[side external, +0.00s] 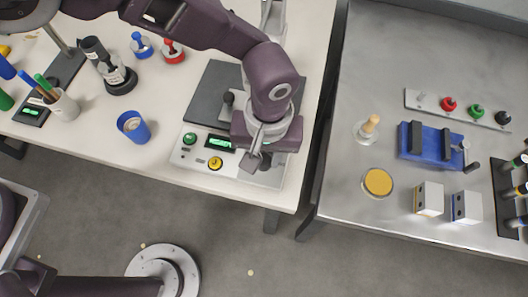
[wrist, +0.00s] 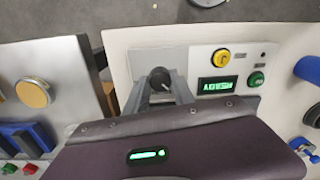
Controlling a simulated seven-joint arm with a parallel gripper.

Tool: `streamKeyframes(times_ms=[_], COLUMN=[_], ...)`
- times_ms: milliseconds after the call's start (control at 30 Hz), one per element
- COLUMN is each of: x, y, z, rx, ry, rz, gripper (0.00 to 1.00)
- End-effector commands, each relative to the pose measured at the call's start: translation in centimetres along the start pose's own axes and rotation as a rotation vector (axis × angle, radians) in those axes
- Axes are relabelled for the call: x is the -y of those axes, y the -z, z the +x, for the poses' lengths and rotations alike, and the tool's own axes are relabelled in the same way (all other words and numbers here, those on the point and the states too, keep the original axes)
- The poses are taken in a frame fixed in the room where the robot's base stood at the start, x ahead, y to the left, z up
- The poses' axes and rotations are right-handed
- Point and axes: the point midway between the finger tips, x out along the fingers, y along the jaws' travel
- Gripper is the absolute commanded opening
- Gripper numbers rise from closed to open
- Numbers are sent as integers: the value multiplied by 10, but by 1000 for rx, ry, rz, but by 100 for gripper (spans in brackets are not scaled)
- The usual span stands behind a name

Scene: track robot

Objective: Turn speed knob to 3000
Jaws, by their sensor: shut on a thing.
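The control panel (side external: 182,158) is a pale machine front at the table's near edge, with a small green-lit display (side external: 219,142). The display also shows in the wrist view (wrist: 217,86), but its digits are too blurred to read. The dark speed knob (wrist: 160,76) sits on the panel with a light mark on its face. My gripper (wrist: 158,84) points down at it, with one finger on each side, shut on the knob. In the side view my gripper (side external: 256,162) hides the knob.
A yellow button (side external: 215,163) and a green button (side external: 189,138) flank the display. A blue cup (side external: 133,127) stands left of the machine. A gap separates this table from the grey bench (side external: 340,190) at right, which holds a blue vise (side external: 431,143).

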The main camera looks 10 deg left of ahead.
Motion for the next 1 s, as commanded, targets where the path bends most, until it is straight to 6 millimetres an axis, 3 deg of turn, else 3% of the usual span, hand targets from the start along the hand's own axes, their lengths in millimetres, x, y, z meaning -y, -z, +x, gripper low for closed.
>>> streamKeyframes(times_ms=[1000], x=[0], y=[0], z=[-2], rx=[-42], ry=[-2], rz=[962], gripper=[0])
